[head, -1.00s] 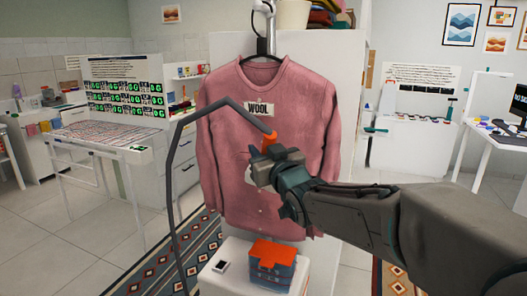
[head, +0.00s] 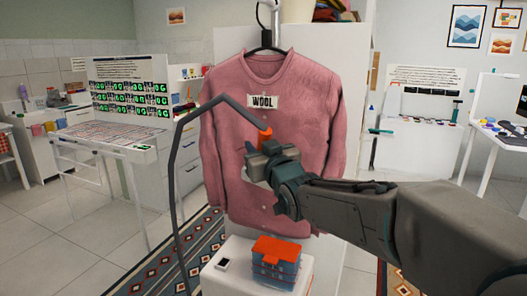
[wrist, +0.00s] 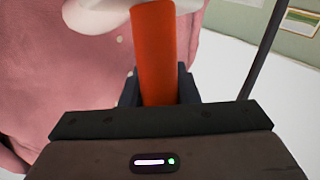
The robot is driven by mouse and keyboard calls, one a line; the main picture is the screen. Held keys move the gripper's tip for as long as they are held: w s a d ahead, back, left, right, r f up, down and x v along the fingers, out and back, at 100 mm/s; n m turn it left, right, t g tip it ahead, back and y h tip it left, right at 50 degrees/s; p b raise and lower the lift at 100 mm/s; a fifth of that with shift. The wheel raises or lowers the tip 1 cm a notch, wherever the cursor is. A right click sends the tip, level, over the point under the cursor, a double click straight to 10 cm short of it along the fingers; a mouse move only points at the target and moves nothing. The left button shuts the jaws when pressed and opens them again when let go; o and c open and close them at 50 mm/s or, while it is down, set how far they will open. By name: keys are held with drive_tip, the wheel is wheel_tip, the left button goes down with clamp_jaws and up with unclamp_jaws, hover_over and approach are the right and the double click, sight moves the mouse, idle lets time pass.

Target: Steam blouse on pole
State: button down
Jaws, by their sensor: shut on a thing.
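A pink blouse (head: 240,185) with a "WOOL" label (head: 264,102) hangs on a black hanger from a pole in the head view. It also fills the left of the wrist view (wrist: 40,90). My gripper (head: 264,150) is in front of the blouse's middle. It is shut on the orange handle of the steamer (wrist: 154,50), whose orange part also shows in the head view (head: 264,136). A pale steamer head (wrist: 112,15) shows at the top of the wrist view, close to the blouse; whether it touches cannot be told. A dark hose (head: 178,170) arches from the handle down to the left.
A white stand (head: 232,284) below the blouse holds a blue box with an orange lid (head: 277,250) and a small white device (head: 222,264). A white panel (head: 350,90) stands behind the blouse. A white table (head: 110,137) is at left, with open floor before it.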

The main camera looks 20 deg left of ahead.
drive_tip(key=shift+w+a+b, duration=0.15)
drive_tip(key=shift+a+b, duration=1.1)
drive_tip(key=shift+a, duration=1.25)
drive_tip(key=shift+w+a+r+p, duration=0.15)
drive_tip(key=shift+a+p, duration=0.55)
drive_tip(key=shift+a, duration=1.55)
drive_tip(key=shift+a, duration=0.2)
drive_tip(key=s, duration=0.7)
drive_tip(key=shift+a, duration=0.25)
